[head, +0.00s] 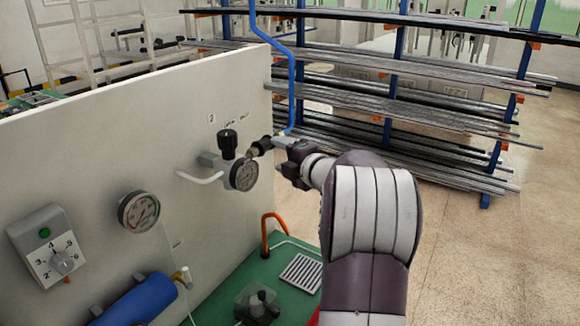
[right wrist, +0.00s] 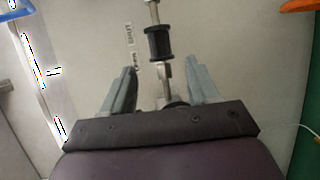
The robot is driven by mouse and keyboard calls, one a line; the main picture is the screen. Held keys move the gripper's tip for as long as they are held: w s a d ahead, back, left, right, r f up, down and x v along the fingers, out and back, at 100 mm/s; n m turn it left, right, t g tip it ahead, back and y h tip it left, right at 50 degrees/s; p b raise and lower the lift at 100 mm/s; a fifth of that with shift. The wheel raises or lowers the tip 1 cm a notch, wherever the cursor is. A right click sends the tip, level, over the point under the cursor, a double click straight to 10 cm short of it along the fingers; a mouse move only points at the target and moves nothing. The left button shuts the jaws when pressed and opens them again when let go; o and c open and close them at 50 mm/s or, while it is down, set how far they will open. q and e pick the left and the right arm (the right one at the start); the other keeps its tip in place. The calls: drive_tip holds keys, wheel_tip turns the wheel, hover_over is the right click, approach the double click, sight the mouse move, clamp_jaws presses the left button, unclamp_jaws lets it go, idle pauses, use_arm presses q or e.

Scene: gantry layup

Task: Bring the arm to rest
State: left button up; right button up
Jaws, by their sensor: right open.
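My right arm reaches up in the head view, and its gripper (head: 281,146) is beside the upright panel (head: 90,130), close to the fitting where the blue hose (head: 299,85) ends. In the right wrist view the two fingers (right wrist: 160,88) stand apart, with part of a metal fitting (right wrist: 167,75) showing between them. A black ribbed piece (right wrist: 160,44) lies just beyond the fingertips. I cannot tell whether the fingers touch the fitting. My left gripper is in neither view.
The panel carries a regulator gauge (head: 242,175) with a black knob (head: 228,143), another gauge (head: 139,211), a selector box (head: 47,247) and a blue cylinder (head: 139,303). A green bench top (head: 222,306) lies below. A rack of bars (head: 430,110) stands behind; floor at right is clear.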

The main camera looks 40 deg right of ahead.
drive_tip(key=shift+v, duration=1.65)
